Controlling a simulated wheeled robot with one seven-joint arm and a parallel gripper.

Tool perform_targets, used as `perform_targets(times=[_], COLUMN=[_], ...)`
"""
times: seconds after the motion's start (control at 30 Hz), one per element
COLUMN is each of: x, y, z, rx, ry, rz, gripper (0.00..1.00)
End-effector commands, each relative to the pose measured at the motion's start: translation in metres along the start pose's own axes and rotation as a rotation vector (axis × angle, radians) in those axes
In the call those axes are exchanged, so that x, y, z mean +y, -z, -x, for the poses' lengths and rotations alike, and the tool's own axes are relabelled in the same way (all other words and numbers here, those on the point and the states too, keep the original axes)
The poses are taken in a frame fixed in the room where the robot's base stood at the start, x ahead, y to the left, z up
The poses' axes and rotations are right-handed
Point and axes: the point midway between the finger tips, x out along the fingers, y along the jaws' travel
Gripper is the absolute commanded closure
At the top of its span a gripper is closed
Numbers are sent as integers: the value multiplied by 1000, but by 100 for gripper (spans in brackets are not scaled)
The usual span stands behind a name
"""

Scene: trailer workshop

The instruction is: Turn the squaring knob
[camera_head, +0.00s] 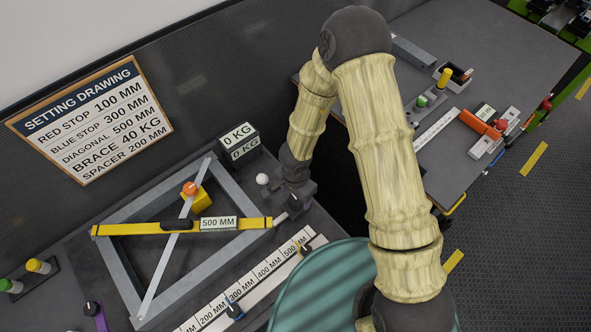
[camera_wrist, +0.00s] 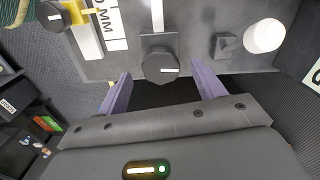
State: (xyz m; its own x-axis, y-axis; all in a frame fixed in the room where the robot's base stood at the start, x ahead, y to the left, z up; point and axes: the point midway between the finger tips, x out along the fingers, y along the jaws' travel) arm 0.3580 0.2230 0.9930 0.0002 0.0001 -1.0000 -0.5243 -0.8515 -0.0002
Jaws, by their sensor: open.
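A black round knob (camera_wrist: 160,66) with a white line sits on a square black mount in the wrist view, probably the squaring knob, though no label shows. My gripper (camera_wrist: 162,86) is open, with its two purple fingers spread just short of the knob, one to either side. Nothing is between the fingers. A yellow gauge (camera_head: 105,230) lies across the frame and reads 500 MM.
A white round knob (camera_wrist: 265,36) stands right of the black one. Another black knob (camera_wrist: 52,15) is at upper left. A display (camera_head: 238,140) reads 0 KG. A millimetre scale (camera_head: 267,273) runs along the frame. A second bench (camera_head: 465,85) stands at right.

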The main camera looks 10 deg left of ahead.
Motion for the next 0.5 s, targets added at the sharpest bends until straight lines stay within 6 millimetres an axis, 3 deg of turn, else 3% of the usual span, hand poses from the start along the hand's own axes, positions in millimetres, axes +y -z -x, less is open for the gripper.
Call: perform_targets(times=[0.03,0.5], x=[0,1], y=[1,2], z=[16,108], rx=[0,0], ry=[2,3], rz=[-4,-6], gripper=[32,32])
